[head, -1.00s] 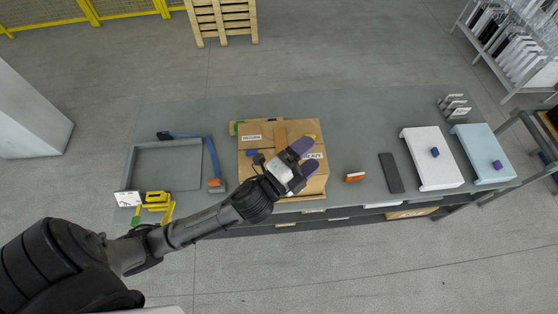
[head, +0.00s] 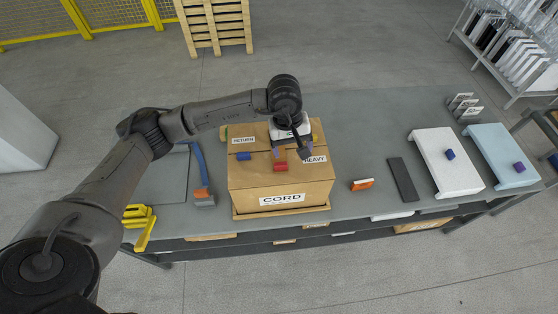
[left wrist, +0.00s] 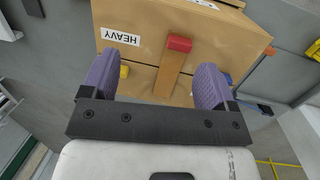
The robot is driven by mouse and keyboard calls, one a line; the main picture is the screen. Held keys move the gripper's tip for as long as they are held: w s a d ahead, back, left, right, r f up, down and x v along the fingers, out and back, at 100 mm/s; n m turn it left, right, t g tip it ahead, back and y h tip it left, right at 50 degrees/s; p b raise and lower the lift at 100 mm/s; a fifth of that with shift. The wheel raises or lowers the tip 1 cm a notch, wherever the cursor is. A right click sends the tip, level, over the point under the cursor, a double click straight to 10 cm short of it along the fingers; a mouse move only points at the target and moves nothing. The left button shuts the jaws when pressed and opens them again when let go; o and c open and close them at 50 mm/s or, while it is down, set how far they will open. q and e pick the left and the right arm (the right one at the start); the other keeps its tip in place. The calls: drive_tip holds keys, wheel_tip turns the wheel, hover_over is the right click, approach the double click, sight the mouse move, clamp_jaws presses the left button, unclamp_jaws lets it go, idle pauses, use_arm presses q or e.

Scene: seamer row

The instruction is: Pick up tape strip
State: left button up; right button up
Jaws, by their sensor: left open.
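A brown tape strip (left wrist: 169,77) with a red end (left wrist: 180,43) runs along the top of a cardboard box (left wrist: 226,35). In the head view the red end (head: 281,167) shows on the box (head: 250,180), while much of the strip is hidden by my gripper. My left gripper (head: 290,152) is over the box top. In the left wrist view its purple fingers (left wrist: 157,76) are wide apart, with the strip between them and nothing held. Whether the fingertips touch the box is unclear. My right gripper is not in view.
The box carries RETURN, HEAVY and CORD labels and a blue piece (head: 244,156). A blue-handled tool (head: 201,172) and yellow tool (head: 139,224) lie left. An orange block (head: 362,184), dark bar (head: 402,180), white stand (head: 447,165) and light-blue stand (head: 503,160) are right.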

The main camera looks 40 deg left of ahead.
use_arm(q)
drive_tip(key=y, duration=0.2)
hover_over(280, 163)
drive_tip(key=f, duration=0.7)
drive_tip(key=shift+w+a, duration=0.15)
drive_tip(key=shift+w, duration=0.2)
drive_tip(key=shift+f, duration=0.65)
wheel_tip(280, 163, down, 4)
drive_tip(key=shift+s+p, duration=0.15)
drive_tip(key=shift+p, duration=0.55)
drive_tip(key=shift+f, duration=0.55)
drive_tip(key=c, duration=0.9)
drive_tip(key=shift+c, duration=0.6)
drive_tip(key=shift+r, duration=0.1)
